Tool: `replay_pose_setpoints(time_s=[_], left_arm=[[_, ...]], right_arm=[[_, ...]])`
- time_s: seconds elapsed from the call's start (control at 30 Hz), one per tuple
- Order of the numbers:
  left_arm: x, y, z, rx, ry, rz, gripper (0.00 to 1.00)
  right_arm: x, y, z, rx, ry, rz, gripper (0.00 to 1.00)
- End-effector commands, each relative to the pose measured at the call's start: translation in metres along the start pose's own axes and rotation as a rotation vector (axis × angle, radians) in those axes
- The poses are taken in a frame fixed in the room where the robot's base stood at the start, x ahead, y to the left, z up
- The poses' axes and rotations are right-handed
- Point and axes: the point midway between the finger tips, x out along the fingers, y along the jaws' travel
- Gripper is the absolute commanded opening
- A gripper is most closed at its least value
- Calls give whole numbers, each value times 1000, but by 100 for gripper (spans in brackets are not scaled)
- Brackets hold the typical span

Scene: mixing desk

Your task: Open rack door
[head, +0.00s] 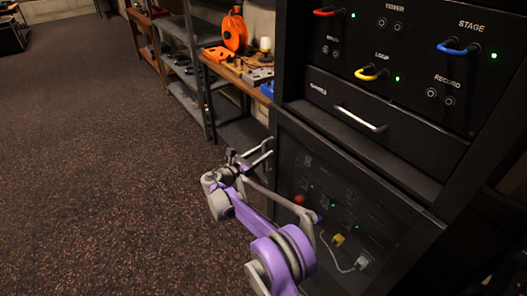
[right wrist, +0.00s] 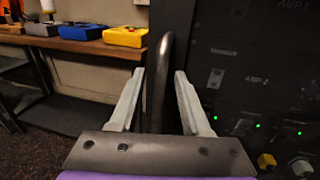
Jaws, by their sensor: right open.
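The black rack (head: 300,62) stands at the right of the head view. Its lower bay, with labels, green lights and plugs, seems to sit behind a dark door (head: 345,168), which looks shut. A dark upright bar handle (right wrist: 157,85), bent at the top, stands in front of the rack in the right wrist view. My right gripper (head: 257,155) is at the lower bay's left side. In the right wrist view its two pale fingers (right wrist: 158,100) are open, one on each side of the handle, with gaps showing. My left gripper is not in view.
A silver-handled drawer (head: 375,145) and a panel with red, yellow and blue handles sit above the lower bay. A wooden bench (head: 235,75) with orange, yellow and blue items stands left of the rack. The carpet (head: 100,180) at left is clear.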

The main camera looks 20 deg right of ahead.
Motion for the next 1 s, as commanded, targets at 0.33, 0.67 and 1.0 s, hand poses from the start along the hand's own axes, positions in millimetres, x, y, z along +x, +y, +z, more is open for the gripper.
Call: replay_pose_setpoints(time_s=[0.33, 0.67, 1.0], left_arm=[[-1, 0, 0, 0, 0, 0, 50], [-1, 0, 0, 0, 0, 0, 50], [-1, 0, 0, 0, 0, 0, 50]], right_arm=[[7, 0, 0, 1, 0, 0, 47], [7, 0, 0, 1, 0, 0, 0], [7, 0, 0, 1, 0, 0, 0]])
